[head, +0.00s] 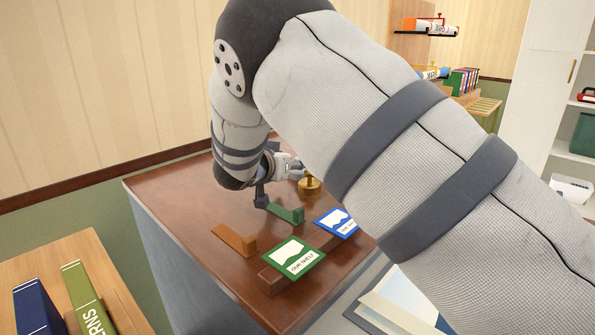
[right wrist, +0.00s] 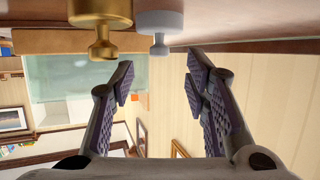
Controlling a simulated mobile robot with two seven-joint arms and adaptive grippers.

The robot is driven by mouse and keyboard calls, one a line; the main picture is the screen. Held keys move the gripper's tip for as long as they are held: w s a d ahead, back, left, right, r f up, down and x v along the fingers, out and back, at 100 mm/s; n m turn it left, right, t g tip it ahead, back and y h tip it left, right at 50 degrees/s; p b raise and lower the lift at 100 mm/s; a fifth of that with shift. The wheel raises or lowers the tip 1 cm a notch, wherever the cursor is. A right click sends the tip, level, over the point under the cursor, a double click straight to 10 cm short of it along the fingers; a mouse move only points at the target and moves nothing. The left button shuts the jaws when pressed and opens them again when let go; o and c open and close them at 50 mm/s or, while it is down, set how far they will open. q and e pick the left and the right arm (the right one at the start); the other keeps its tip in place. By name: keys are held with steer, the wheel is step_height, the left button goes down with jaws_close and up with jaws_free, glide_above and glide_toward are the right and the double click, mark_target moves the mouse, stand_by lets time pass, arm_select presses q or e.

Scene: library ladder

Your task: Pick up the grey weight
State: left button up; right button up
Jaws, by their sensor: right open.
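The grey weight (right wrist: 160,24) shows in the right wrist view, where the picture is upside down and the tabletop runs along the top. Its knob points down in that picture, between the lines of my two fingers and just beyond their tips. My right gripper (right wrist: 160,68) is open, with nothing between its fingers. In the head view the right gripper (head: 291,168) is low over the brown table, partly hidden by my arm. My left gripper is not in view.
A brass weight (right wrist: 100,20) stands close beside the grey one; it also shows in the head view (head: 310,186). A green bookend (head: 287,214), a brown bookend (head: 236,241), a green sign (head: 293,257) and a blue sign (head: 337,222) are on the table (head: 180,195).

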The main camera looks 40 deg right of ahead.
mark_target(298, 171)
steer(key=x, duration=0.6)
steer(key=shift+w+d+r, duration=0.1)
steer(key=shift+d+r, duration=0.05)
steer(key=shift+d, duration=0.2)
steer(key=shift+r, duration=0.1)
jaws_close()
